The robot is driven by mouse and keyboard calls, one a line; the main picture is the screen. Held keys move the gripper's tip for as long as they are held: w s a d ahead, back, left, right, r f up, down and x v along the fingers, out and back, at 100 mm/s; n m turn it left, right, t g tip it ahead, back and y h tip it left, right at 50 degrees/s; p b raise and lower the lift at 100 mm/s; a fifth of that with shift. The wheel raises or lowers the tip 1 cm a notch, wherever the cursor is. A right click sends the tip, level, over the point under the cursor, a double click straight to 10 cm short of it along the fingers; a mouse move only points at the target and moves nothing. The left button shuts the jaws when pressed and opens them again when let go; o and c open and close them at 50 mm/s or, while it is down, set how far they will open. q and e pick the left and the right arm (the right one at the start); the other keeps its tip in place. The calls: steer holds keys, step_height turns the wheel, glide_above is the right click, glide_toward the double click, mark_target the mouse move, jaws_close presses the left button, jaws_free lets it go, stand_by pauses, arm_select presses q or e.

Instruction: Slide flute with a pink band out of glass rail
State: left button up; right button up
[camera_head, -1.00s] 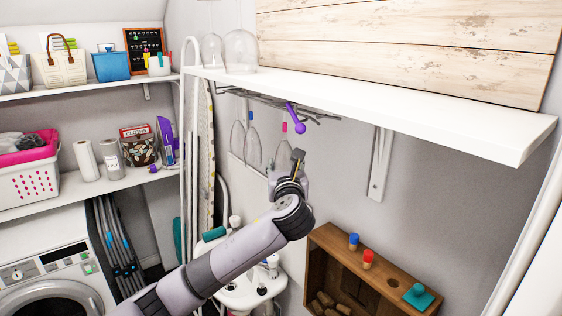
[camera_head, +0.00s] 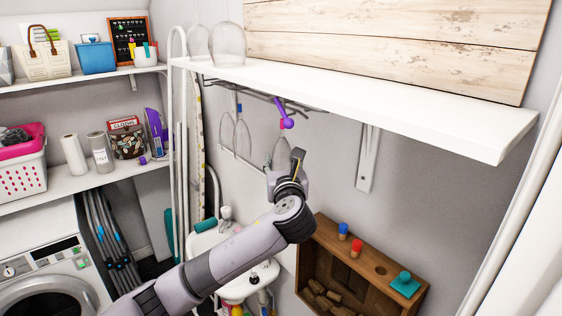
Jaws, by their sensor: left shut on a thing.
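The flute with a pink band (camera_head: 281,149) hangs upside down under the white shelf, its clear bowl partly hidden behind my left gripper. My left gripper (camera_head: 292,160) is raised below the glass rail and is shut on the flute. The glass rail (camera_head: 258,93) is a dark wire rack under the shelf, with a purple piece (camera_head: 286,114) at its front. I cannot tell whether the flute's foot is still between the wires. Two other clear glasses (camera_head: 241,135) hang further left, one showing a blue mark. My right gripper is out of view.
The white shelf (camera_head: 400,98) runs close above the rail, with clear glass domes (camera_head: 229,44) on top. A bracket (camera_head: 367,158) stands right of the gripper. Below is a wooden crate (camera_head: 330,235) with coloured stoppers. A white sink (camera_head: 215,240) is lower left.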

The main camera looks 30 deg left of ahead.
mark_target(292, 164)
arm_select(q)
steer(key=shift+s+d+r+p, duration=0.1)
steer(key=shift+s+d+p, duration=0.2)
steer(key=shift+d, duration=0.35)
steer(key=shift+s+d+f+p, duration=0.1)
steer(key=shift+s+d+p, duration=0.25)
steer(key=shift+d, duration=0.3)
steer(key=shift+s+d+r+p, duration=0.15)
steer(key=shift+d+p, duration=0.25)
steer(key=shift+d, duration=0.25)
steer(key=shift+s+d, duration=0.15)
steer(key=shift+d, duration=0.15)
steer(key=shift+s+d+p, duration=0.15)
steer(key=shift+s+d, duration=0.15)
steer(key=shift+d, duration=0.45)
steer(key=shift+s+d+p, duration=0.2)
steer(key=shift+s+d, duration=0.15)
steer(key=shift+d, duration=0.45)
steer(key=shift+s+d+p, duration=0.15)
steer(key=shift+s+d, duration=0.15)
steer(key=shift+d, duration=0.45)
steer(key=shift+s+d, duration=0.3)
steer(key=shift+d, duration=0.45)
steer(key=shift+s+d, duration=0.35)
steer(key=shift+d, duration=0.45)
steer(key=shift+s+d, duration=0.3)
steer(key=shift+d, duration=0.45)
